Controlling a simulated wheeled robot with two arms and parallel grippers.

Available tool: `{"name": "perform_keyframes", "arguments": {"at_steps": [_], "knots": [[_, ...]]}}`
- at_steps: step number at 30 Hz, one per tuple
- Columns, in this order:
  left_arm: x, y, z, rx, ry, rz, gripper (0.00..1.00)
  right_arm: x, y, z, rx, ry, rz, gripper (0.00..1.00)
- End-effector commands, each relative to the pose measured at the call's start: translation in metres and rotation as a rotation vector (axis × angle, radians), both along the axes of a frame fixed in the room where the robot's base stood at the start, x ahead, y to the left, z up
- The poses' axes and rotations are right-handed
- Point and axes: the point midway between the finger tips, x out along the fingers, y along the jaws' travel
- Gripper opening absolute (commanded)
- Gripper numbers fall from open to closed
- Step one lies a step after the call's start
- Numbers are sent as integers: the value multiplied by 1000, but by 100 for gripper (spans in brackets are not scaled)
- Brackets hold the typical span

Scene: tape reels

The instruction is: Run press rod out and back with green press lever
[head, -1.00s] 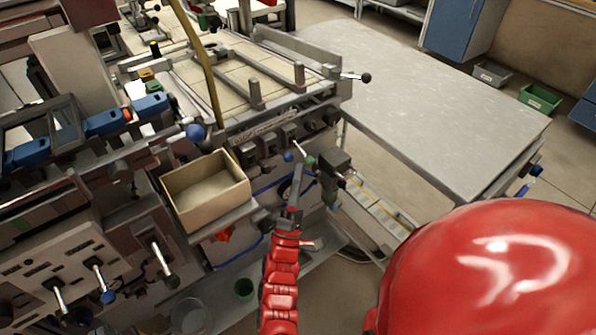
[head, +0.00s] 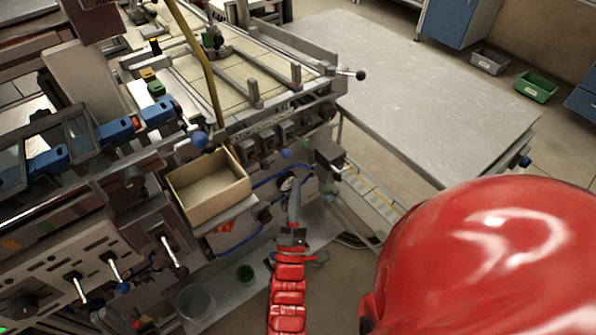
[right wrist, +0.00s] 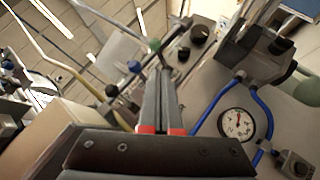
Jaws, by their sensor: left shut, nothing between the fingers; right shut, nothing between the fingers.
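A green lever knob (right wrist: 154,44) on a thin metal stem stands just beyond my fingertips in the right wrist view; I cannot tell whether they touch its stem. A blue knob (right wrist: 134,66) is beside it on the left. My right gripper (right wrist: 166,72) is shut with nothing between its fingers. In the head view the right gripper (head: 295,186) is in front of the machine, below the row of dark control blocks. The green knob is hard to make out there. I cannot pick out the press rod for sure. My left gripper is not in view.
A cardboard-coloured open box (head: 210,190) sits left of my right gripper. A pressure gauge (right wrist: 236,124) with blue hoses is right of the fingers in the wrist view. A bare grey table (head: 430,90) stands at the right.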

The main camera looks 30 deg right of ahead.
Motion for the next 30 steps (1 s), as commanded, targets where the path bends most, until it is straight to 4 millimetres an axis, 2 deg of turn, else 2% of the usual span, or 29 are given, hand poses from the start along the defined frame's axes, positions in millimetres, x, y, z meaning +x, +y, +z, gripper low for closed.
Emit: {"name": "perform_keyframes", "arguments": {"at_steps": [1, 6, 15, 20, 30], "knots": [[0, 0, -4, 0, 0, 0, 0, -8, 7, -12, 5, 10, 2, 0], [0, 0, -9, 0, 0, 0, 0, -37, 29, -32, 2, 6, 0, 0], [0, 0, -16, 0, 0, 0, 0, -70, 55, -58, 2, 6, 1, 0], [0, 0, -17, 0, 0, 0, 0, -76, 59, -60, -1, 2, -1, 0], [0, 0, -17, 0, 0, 0, 0, -76, 59, -60, -1, 1, -1, 0]]}}
